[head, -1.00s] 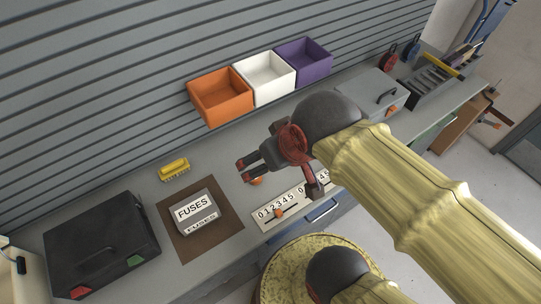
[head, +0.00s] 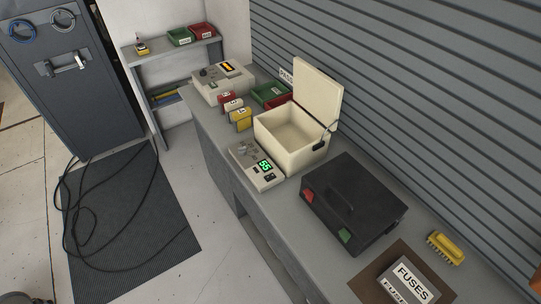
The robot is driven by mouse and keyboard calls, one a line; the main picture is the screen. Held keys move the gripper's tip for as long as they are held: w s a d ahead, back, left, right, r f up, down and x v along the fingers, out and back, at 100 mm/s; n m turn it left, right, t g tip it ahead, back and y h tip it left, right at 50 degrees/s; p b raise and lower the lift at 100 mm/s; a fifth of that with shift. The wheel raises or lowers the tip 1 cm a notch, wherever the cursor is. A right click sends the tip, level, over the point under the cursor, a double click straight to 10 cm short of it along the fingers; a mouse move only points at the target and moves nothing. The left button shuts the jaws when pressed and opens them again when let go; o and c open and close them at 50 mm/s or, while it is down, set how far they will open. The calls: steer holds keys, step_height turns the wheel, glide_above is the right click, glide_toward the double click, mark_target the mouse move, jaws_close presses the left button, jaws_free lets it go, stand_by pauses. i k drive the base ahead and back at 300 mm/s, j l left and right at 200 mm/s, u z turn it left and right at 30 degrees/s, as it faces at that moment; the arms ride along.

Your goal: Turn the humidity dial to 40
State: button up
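A small pale control unit (head: 258,166) sits at the front edge of the bench, in front of an open cream box (head: 283,143). It has a lit green two-digit display (head: 265,166), which I cannot read surely, and a small grey knob (head: 245,150) on its top. A larger pale instrument (head: 220,83) with a yellow-orange display and a dark knob stands farther along the bench. No humidity lettering is readable, so I cannot tell surely which knob is the humidity dial. My gripper is out of view.
A black case (head: 353,203) stands right of the control unit. Red and yellow small boxes (head: 240,118) and green and red trays (head: 270,94) lie beyond it. A fuse box (head: 408,281) and yellow brush (head: 446,247) are nearer. Cables cross the dark floor mat (head: 125,235).

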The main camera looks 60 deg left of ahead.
mark_target(242, 150)
steer(key=u, duration=2.35)
